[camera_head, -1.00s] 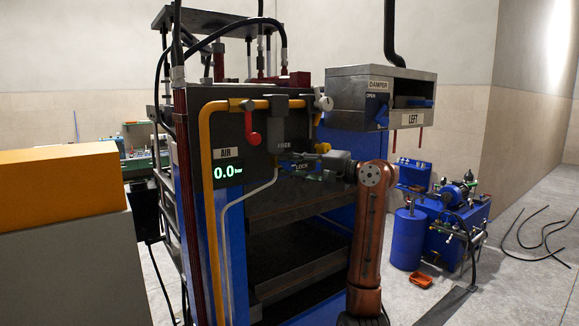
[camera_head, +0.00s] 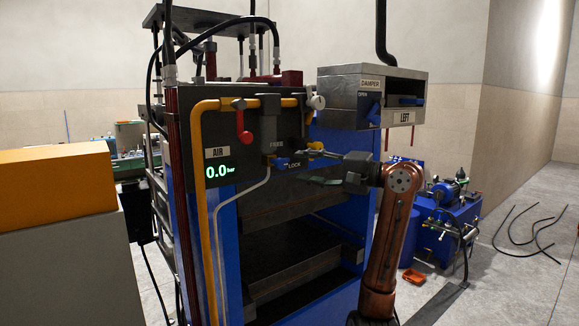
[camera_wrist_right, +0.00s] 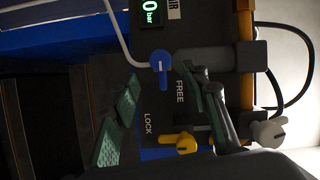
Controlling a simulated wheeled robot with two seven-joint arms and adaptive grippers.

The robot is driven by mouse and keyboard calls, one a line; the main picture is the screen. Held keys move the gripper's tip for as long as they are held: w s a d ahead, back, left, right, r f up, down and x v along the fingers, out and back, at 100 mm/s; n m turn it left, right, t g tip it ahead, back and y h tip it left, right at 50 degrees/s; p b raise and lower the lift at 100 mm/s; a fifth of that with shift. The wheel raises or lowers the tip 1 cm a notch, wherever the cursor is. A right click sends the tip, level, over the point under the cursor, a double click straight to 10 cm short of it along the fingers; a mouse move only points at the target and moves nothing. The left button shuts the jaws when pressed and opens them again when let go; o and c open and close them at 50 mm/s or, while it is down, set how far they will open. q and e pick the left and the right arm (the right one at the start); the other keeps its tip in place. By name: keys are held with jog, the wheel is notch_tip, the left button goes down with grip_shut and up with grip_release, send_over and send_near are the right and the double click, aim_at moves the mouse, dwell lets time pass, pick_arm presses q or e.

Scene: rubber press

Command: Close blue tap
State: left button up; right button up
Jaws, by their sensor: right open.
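The blue tap (camera_head: 280,162) is on the dark front panel of the press, below a grey fitting and left of the LOCK label. In the right wrist view, the blue tap (camera_wrist_right: 160,66) lies between the open fingers in the picture, its handle along the panel. My right gripper (camera_head: 314,168) is open and empty, to the right of the tap and apart from it. In the right wrist view, its two green-padded fingertips (camera_wrist_right: 160,95) stand wide apart in front of the panel. My left gripper is not in view.
A yellow handle (camera_head: 315,145) is close above my right fingers. A red lever (camera_head: 245,135) and a yellow pipe (camera_head: 201,190) are on the panel. The damper box (camera_head: 372,97) juts out at upper right. An orange-topped block (camera_head: 58,185) is at left.

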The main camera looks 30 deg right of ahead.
jog(key=shift+v, duration=2.15)
